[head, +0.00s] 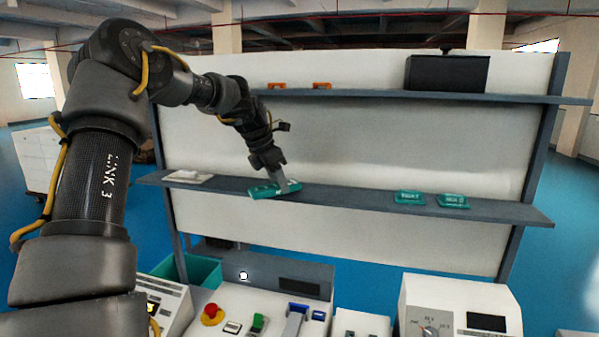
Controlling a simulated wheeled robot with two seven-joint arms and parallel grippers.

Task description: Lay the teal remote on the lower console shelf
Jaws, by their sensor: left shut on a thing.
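The teal remote (262,192) is at the lower console shelf (345,196), left of its middle. My left gripper (288,187) reaches down from above and is shut on the remote at its right part. The remote looks nearly flat and slightly tilted. I cannot tell whether it touches the shelf or is just above it. The fingertips partly cover the remote. My right gripper does not show.
A white item (188,176) lies at the shelf's left end. Two teal packs (409,197) (453,201) lie on its right part. The upper shelf (370,95) holds orange pieces (321,86) and a black box (447,73). Console panels (262,302) stand below. The shelf's middle is clear.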

